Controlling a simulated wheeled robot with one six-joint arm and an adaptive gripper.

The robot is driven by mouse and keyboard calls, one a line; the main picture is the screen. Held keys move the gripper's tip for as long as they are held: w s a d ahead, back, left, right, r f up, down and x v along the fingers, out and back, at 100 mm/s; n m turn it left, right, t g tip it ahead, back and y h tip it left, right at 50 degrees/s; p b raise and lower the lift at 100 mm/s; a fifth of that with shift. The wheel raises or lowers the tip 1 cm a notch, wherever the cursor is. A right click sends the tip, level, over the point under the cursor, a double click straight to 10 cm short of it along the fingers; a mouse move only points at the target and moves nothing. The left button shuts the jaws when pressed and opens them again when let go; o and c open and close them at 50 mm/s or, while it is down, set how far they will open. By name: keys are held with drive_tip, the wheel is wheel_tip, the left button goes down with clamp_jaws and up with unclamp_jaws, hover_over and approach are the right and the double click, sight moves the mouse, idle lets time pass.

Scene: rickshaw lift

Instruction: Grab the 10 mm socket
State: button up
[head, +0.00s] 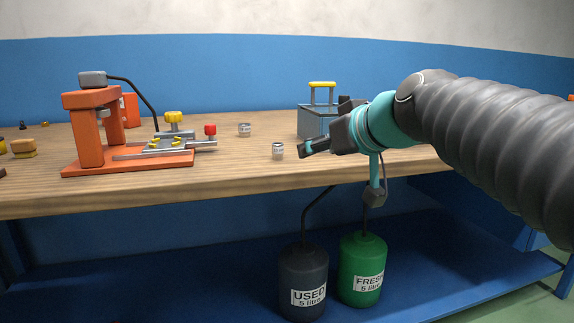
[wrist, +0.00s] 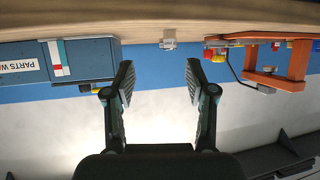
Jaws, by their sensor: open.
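Two small silver sockets stand upright on the wooden bench in the head view: a nearer one (head: 278,151) close to the front edge and a farther one (head: 244,130) behind and left of it. Their labels are too small to read, so I cannot tell which is the 10 mm one. My gripper (head: 306,150) is just right of the nearer socket, pointing left, apart from it. In the wrist view, which is upside down, my gripper (wrist: 162,84) is open and empty. A silver socket (wrist: 168,43) shows beyond the gap between its fingers.
An orange press (head: 90,135) with yellow and red knobs stands left on the bench (head: 235,178). A blue-grey parts washer box (head: 313,122) with a yellow handle stands behind my gripper. Black USED (head: 303,275) and green FRESH (head: 362,268) containers stand on the shelf below.

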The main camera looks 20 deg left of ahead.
sight(280, 148)
drive_tip(key=shift+n+y, duration=0.3)
drive_tip(key=w+a, duration=0.1)
drive_tip(key=a, duration=0.1)
drive_tip(key=w+a+f, duration=0.1)
drive_tip(key=w+a, duration=0.3)
drive_tip(key=a, duration=0.1)
drive_tip(key=shift+w+f, duration=0.15)
drive_tip(key=shift+w, duration=0.1)
drive_tip(key=shift+p+x, duration=0.3)
drive_tip(key=shift+x, duration=2.9)
drive_tip(key=shift+s+a, duration=0.15)
clamp_jaws()
